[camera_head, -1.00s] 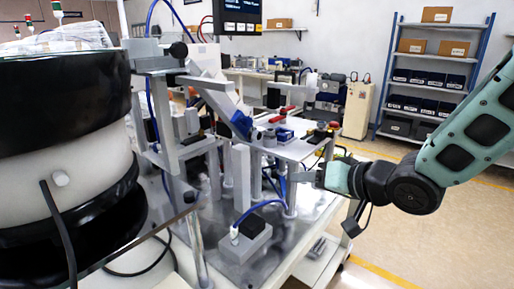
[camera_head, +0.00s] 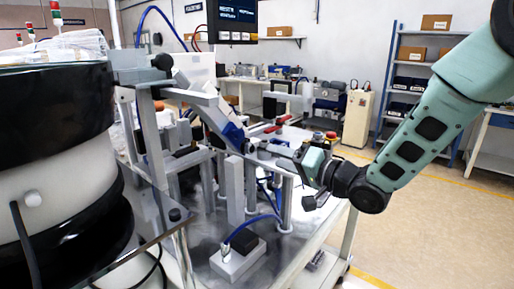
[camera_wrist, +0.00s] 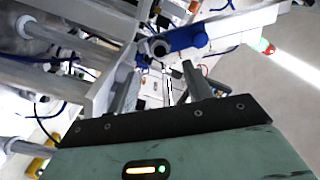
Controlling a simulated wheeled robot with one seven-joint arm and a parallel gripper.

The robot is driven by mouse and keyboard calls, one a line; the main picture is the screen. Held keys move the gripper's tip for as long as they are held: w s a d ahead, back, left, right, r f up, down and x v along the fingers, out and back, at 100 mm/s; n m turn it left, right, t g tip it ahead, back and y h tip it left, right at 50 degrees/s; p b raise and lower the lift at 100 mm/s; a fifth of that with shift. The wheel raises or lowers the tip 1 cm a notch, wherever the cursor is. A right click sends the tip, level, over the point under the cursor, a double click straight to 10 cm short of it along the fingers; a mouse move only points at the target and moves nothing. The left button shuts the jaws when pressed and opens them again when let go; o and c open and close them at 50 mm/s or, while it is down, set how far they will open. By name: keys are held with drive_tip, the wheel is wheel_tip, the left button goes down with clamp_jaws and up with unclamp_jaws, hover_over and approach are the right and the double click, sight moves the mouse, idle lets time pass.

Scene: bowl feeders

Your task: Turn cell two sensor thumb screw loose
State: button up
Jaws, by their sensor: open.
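A blue sensor block (camera_head: 233,133) sits at the lower end of the slanted grey chute (camera_head: 205,101) on the machine. It also shows in the wrist view (camera_wrist: 187,38). A dark round knob, seemingly the thumb screw (camera_wrist: 158,47), sticks out at the block's left end in the wrist view. My gripper (camera_head: 262,149) points left toward the block in the head view. In the wrist view my gripper (camera_wrist: 161,70) has its two fingers apart, with the knob just beyond the gap between the tips. I see no contact. No cell label is readable.
A large black and white bowl feeder (camera_head: 50,150) fills the left. A grey rail (camera_wrist: 60,75) runs close on the left in the wrist view. A grey box with a blue cable (camera_head: 238,258) stands on the base plate. The floor at right is open.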

sight(252, 149)
drive_tip(key=p+x, duration=0.1)
drive_tip(key=x, duration=0.6)
drive_tip(key=shift+w+a, duration=0.25)
drive_tip(key=shift+a, duration=0.05)
drive_tip(key=c, duration=1)
